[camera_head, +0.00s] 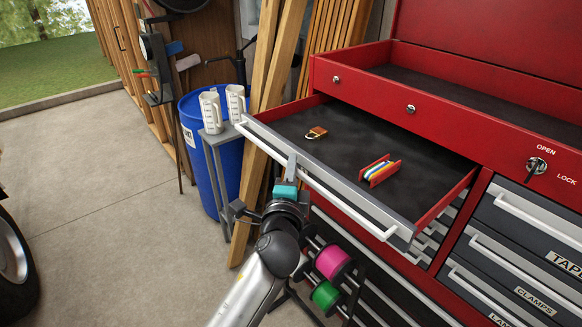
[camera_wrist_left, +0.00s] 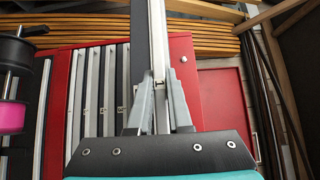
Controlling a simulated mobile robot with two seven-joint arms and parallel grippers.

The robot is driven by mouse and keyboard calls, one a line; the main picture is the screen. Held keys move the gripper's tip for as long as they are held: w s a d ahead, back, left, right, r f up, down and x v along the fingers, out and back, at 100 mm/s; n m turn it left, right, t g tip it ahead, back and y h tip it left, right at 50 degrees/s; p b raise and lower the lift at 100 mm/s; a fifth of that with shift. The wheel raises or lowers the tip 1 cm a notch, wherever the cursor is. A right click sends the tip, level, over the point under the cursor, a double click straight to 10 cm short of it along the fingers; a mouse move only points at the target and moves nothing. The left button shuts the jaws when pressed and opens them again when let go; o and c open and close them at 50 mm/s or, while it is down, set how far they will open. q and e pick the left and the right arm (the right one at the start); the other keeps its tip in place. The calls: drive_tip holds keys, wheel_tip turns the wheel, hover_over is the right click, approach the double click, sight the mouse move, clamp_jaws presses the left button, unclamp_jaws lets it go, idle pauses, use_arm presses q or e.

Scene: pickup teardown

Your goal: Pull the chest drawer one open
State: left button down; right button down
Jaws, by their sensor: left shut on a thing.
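The chest drawer (camera_head: 425,160) is pulled out of the red tool chest (camera_head: 375,92) and stands open, its dark lined floor showing in the head view. A small brass padlock (camera_head: 317,132) and a red holder with colored strips (camera_head: 379,171) lie inside it. A long pale handle (camera_head: 345,205) runs along its front. My left gripper (camera_head: 290,168) is shut on this handle, left of its middle. In the left wrist view the fingers (camera_wrist_left: 162,90) close around the pale bar. The right gripper is in neither view.
A blue barrel (camera_head: 222,165) and a small stand with two white measuring jugs (camera_head: 210,110) are close to the drawer's left end. Pink and green spools (camera_head: 332,262) hang below it. Other drawers (camera_head: 520,240) are shut at the right. Concrete floor (camera_head: 100,190) is free at left.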

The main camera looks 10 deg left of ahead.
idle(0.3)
use_arm(q)
drive_tip(key=c, duration=0.8)
unclamp_jaws()
drive_tip(key=shift+c, duration=0.2)
drive_tip(key=s+d+b, duration=0.2)
drive_tip(key=s, duration=1.3)
drive_tip(key=shift+b, duration=0.3)
